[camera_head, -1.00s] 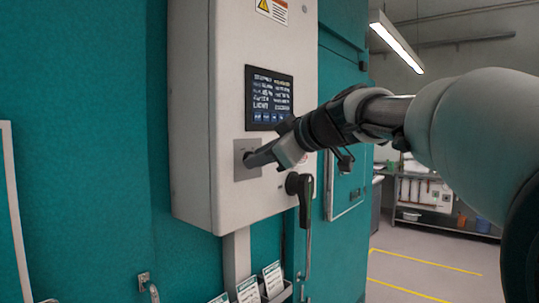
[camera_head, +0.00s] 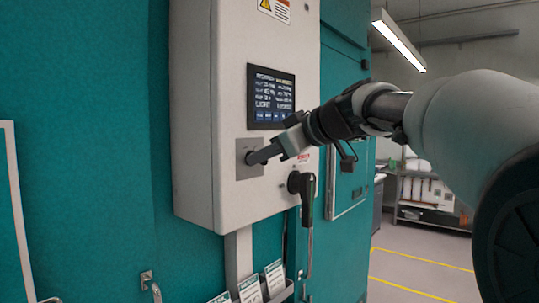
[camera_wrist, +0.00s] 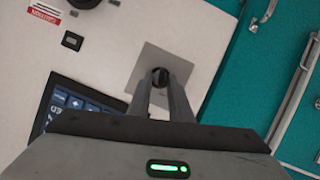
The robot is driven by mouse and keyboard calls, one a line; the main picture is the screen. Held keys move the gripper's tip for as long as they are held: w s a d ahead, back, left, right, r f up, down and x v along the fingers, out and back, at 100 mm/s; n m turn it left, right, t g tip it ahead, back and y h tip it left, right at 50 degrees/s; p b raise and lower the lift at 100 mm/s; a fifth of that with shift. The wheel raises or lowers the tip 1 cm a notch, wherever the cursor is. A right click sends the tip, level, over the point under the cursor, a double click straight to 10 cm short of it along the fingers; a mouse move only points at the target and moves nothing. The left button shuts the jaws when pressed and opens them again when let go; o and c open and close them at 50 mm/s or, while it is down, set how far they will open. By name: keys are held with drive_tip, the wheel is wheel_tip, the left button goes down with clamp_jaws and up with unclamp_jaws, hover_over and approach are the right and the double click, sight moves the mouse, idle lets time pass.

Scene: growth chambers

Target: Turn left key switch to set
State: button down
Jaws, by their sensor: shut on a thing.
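The key switch sits on a grey square plate (camera_head: 242,172) on the front of the pale control box, below the display. My gripper (camera_head: 254,157) reaches in from the right with its fingertips at the plate. In the wrist view my gripper (camera_wrist: 161,82) has both fingers closed around the small dark key switch (camera_wrist: 160,75) in the middle of the plate. The fingers hide most of the switch in the head view, and its set position cannot be read.
A lit display (camera_head: 271,98) is just above the plate. A black lever handle (camera_head: 306,195) is on the box to the lower right, under my wrist. Card holders (camera_head: 262,287) hang below. The floor (camera_head: 420,262) at right is clear.

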drive_tip(key=m, duration=0.1)
drive_tip(key=m+g+y+p, duration=0.1)
drive_tip(key=m+g, duration=0.1)
drive_tip(key=shift+w+d+m+y, duration=0.25)
drive_tip(key=shift+w+m+y, duration=0.05)
drive_tip(key=shift+m+y, duration=0.1)
drive_tip(key=shift+w+d+f+m+g+y+p, duration=0.1)
drive_tip(key=shift+m+g+y+p, duration=0.5)
drive_tip(key=shift+m, duration=0.6)
drive_tip(key=c, duration=1.9)
unclamp_jaws()
drive_tip(key=shift+c, duration=0.2)
drive_tip(key=v, duration=1.7)
drive_tip(key=shift+d+b, duration=0.25)
drive_tip(key=shift+b, duration=0.1)
